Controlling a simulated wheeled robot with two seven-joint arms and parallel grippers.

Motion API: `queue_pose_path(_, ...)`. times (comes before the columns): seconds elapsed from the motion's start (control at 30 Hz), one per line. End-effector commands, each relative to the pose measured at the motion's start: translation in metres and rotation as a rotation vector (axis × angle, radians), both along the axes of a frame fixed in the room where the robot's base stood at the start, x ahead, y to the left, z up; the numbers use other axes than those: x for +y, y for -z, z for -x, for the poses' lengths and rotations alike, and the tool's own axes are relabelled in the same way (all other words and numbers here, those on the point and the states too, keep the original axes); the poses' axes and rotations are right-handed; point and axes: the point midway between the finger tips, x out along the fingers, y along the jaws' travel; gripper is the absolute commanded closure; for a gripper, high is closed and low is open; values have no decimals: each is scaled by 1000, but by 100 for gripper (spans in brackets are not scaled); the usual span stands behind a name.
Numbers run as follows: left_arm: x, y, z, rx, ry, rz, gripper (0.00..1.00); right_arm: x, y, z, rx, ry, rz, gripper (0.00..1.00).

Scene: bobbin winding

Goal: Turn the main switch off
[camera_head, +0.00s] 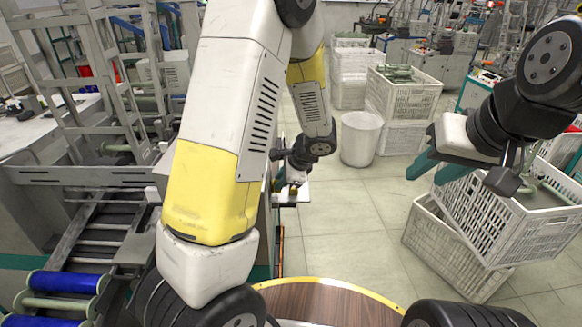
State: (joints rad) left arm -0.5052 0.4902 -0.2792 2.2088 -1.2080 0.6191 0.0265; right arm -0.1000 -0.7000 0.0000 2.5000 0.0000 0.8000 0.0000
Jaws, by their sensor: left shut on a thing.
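My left arm reaches forward across the middle of the camera_head view, and my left gripper (291,183) is at its far end. It is low at the corner of the machine on the left. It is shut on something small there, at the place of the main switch. The switch itself is mostly hidden by the gripper and wrist, so I cannot tell which way it is turned. My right gripper (438,170) is at the right, its two teal fingers apart and empty, in the air in front of white crates.
The machine (80,176) with metal frames and blue rollers (62,283) fills the left side. White crates (478,228) stand on the floor at the right, more crates (402,98) behind. A white bin (360,138) stands in the middle. The tiled floor between is clear.

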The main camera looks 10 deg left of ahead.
Motion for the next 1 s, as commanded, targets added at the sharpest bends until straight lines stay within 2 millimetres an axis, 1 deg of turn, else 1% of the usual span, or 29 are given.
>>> queue_pose_path(0.03,-2,1,3,-30,11,-11,100,0,0,0,0,0,0,64)
queue_pose_path(0.6,-3,18,20,-452,6,-96,100,0,0,0,0,0,0,64)
queue_pose_path(1.0,-4,32,25,-782,1,-158,100,0,0,0,0,0,0,64)
